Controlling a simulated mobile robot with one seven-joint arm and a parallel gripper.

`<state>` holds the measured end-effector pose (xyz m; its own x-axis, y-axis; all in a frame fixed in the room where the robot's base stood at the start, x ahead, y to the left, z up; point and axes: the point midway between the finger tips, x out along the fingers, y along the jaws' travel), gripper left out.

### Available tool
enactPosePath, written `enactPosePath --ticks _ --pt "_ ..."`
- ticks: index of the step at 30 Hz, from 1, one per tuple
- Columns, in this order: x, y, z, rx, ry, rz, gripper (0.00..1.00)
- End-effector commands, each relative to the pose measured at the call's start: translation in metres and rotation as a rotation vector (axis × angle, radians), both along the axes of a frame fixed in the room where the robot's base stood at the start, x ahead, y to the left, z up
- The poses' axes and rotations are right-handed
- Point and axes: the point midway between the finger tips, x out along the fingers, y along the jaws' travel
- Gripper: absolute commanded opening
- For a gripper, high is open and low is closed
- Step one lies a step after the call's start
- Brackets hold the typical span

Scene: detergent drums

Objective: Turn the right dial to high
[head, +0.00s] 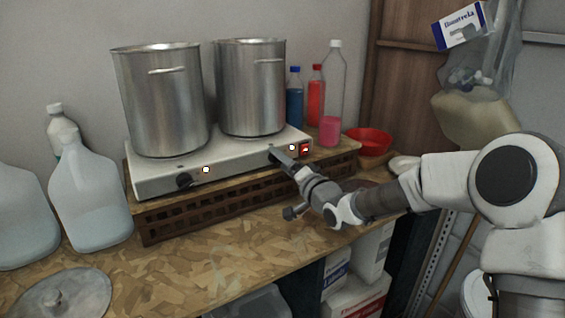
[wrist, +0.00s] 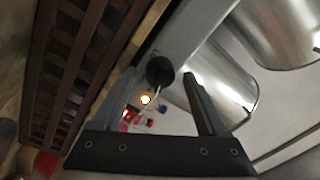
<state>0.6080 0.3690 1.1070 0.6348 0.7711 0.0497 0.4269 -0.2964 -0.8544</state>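The right dial (head: 272,153) is largely hidden by my gripper (head: 281,158) in the head view. In the wrist view the right dial (wrist: 160,71) is a round black knob between the tips of my gripper (wrist: 163,76). The two fingers stand apart with the knob between them; I cannot tell whether they touch it. The dial's pointer setting is not readable.
Two steel pots (head: 163,100) (head: 251,90) stand on the hotplate. The hotplate rests on a brown slatted crate (head: 215,200). A lit red switch (head: 305,149) and a white light (head: 292,147) sit right of the dial. Bottles (head: 331,100) and a red bowl (head: 370,141) stand behind right.

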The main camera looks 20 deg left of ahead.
Motion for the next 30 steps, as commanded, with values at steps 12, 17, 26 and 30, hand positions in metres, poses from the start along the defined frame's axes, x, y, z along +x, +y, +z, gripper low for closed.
enactPosePath --ticks 12,17,26,30 --pt "-0.006 -0.008 0.0 -0.001 -0.002 0.0 0.75" --pt "-0.023 -0.029 -0.001 -0.002 0.001 -0.002 0.75" --pt "-0.065 -0.081 -0.004 -0.002 0.0 -0.003 0.75" --pt "-0.084 -0.104 -0.006 -0.003 0.0 -0.004 0.75"
